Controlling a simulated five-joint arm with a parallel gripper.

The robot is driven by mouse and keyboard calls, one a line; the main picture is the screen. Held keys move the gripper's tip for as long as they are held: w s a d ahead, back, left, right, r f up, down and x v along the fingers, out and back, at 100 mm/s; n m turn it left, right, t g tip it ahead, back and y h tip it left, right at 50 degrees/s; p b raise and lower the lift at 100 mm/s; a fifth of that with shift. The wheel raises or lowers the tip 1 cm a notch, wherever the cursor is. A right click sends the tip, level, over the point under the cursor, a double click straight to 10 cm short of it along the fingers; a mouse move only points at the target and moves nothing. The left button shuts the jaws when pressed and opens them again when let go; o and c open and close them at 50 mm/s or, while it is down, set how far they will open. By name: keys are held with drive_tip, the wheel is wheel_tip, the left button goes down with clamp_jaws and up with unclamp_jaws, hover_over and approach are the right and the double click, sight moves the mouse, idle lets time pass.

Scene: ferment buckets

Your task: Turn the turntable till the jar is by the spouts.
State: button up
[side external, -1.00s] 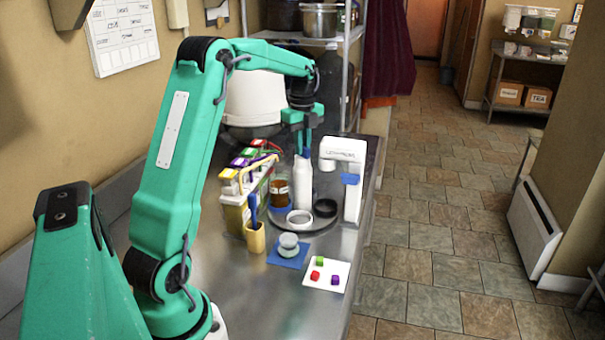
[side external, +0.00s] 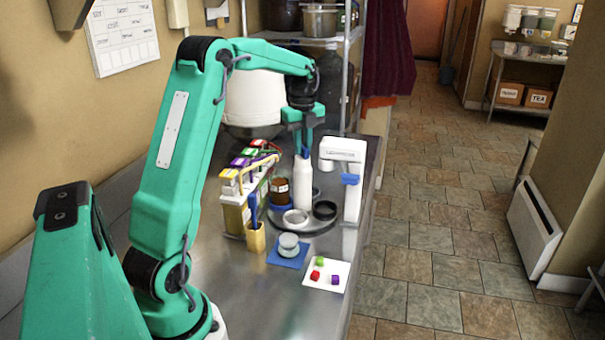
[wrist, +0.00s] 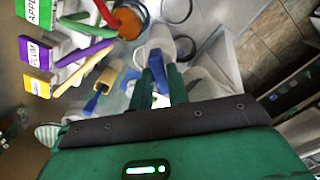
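The dark round turntable (side external: 318,229) stands on the steel counter. On it are an amber jar (side external: 279,189) with a white label at its left side, a white ring (side external: 295,217) at the front and a dark ring (side external: 324,210) at the right. A white bottle-shaped piece (side external: 303,186) with a blue top stands upright near the middle. My gripper (side external: 303,150) points down, its fingers shut on that blue top; the wrist view shows the white piece (wrist: 160,42) at the fingertips. The jar (wrist: 128,20) is left of it there. Cartons with curved spouts (side external: 255,165) stand left of the turntable.
A yellow cup (side external: 255,238) with a blue-handled tool stands front left. A grey round item on a blue mat (side external: 287,257) and a white square plate (side external: 312,281) with coloured cubes are in front. A white stand device (side external: 352,195) is close on the right.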

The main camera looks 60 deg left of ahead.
drive_tip(key=o, duration=0.3)
drive_tip(key=shift+r, duration=3.9)
